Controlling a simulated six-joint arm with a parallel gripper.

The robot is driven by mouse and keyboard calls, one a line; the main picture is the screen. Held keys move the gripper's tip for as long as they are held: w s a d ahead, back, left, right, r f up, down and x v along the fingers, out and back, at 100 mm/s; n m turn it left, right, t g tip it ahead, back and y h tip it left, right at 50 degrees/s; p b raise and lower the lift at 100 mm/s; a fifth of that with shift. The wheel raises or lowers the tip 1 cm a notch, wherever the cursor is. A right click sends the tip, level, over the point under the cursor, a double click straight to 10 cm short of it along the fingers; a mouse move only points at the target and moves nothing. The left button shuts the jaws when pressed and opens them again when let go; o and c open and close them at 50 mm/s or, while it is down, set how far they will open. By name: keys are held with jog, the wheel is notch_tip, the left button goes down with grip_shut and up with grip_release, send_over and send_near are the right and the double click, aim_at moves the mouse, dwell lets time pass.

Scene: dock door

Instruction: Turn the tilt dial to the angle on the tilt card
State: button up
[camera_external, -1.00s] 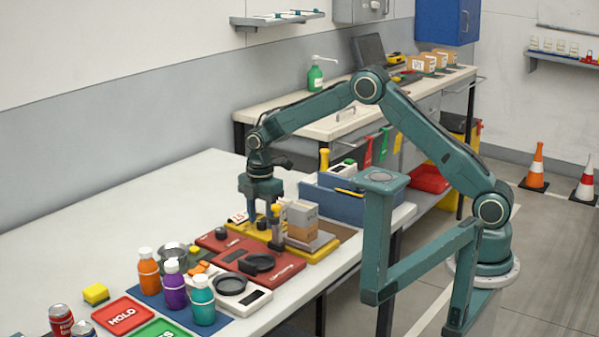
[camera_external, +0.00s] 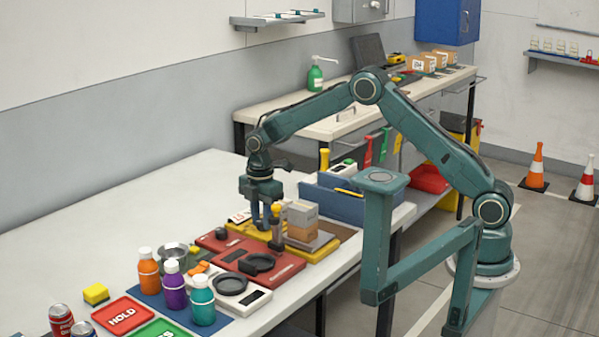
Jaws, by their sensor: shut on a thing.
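A yellow-based tilt unit (camera_external: 322,251) stands near the right end of the white table. A grey platform on it carries a brown and grey box stack (camera_external: 301,229). A dark post with a yellow knob (camera_external: 277,210) stands in front of the stack. My gripper (camera_external: 264,224) points down over the left part of the yellow base, its fingers shut on the small dark tilt dial, which they mostly hide. A small white card with red marks (camera_external: 240,216), perhaps the tilt card, lies left of the fingers; its angle is too small to read.
A red unit (camera_external: 283,273) with black round parts lies just in front of the yellow base. Orange, purple and teal bottles (camera_external: 203,303) stand at the front. A blue bin (camera_external: 340,202) sits behind on the right. The table's left side is clear.

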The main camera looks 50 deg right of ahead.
jog(key=m, duration=0.4)
jog(key=shift+m, duration=0.4)
jog(key=m, duration=0.4)
jog(key=shift+m, duration=0.3)
jog(key=m, duration=0.4)
jog(key=shift+r+m, duration=0.1)
jog(key=shift+m, duration=2)
jog(key=o, duration=1)
